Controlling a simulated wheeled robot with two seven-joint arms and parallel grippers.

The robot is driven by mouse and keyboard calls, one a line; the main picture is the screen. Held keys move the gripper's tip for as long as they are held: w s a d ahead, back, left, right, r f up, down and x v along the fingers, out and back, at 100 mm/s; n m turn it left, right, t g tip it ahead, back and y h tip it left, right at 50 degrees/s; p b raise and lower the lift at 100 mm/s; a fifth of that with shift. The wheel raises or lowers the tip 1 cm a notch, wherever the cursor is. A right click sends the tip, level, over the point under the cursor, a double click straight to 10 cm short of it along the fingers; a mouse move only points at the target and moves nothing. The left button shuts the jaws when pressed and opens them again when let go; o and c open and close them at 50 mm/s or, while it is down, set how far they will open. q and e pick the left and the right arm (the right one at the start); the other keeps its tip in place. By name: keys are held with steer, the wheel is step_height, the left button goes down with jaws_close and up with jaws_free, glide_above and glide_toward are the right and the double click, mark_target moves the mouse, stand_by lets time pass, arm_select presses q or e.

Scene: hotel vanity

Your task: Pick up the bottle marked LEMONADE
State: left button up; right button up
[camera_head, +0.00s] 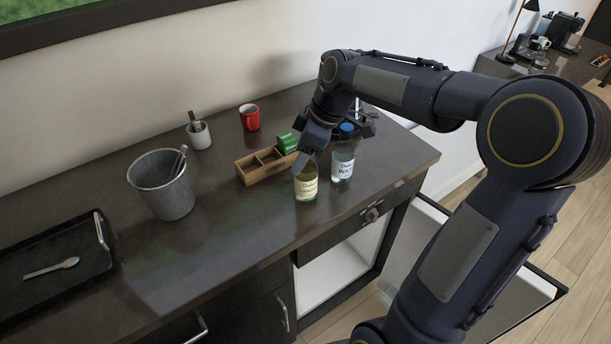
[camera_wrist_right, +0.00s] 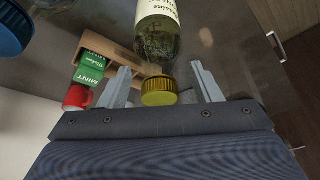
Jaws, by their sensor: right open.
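The lemonade bottle (camera_head: 306,187) stands upright on the dark counter near its front edge, pale yellow-green with a cream label. In the head view my right gripper (camera_head: 312,150) is at its top and hides the cap. In the right wrist view the bottle (camera_wrist_right: 160,38) shows its yellow cap between the two fingers of the open gripper (camera_wrist_right: 160,72), with gaps on both sides of the cap. The lettering is only partly readable. My left gripper is not in view.
A water bottle (camera_head: 343,165) with a blue cap stands close on the right. A wooden divided box (camera_head: 262,172) with a green mint pack (camera_head: 287,142) is just behind. A red mug (camera_head: 249,117), a grey bucket (camera_head: 160,190) and a black tray (camera_head: 50,295) stand further left.

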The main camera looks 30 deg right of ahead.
steer(key=shift+c, duration=0.4)
jaws_close()
steer(key=shift+r, duration=0.1)
